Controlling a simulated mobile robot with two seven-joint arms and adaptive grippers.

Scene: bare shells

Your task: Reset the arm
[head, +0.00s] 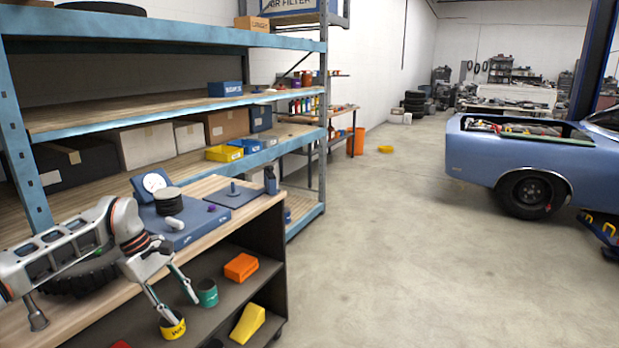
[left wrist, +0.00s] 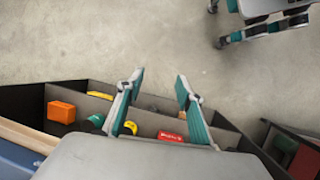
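My left arm reaches in from the left over the wooden cart top (head: 238,205) in the head view. Its left gripper (head: 183,308) points down beside the cart, with its two fingers apart and nothing between them. In the left wrist view the same gripper (left wrist: 160,76) shows open and empty, with grey floor beyond its tips. A grey and teal gripper at the top right of the left wrist view looks like my right one (left wrist: 217,24); its fingers are apart and hold nothing. My right arm does not show in the head view.
A blue case (head: 184,232) stands on top. Blue shelving (head: 160,32) rises behind. Open floor (head: 400,260) lies right, towards a blue car (head: 500,158).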

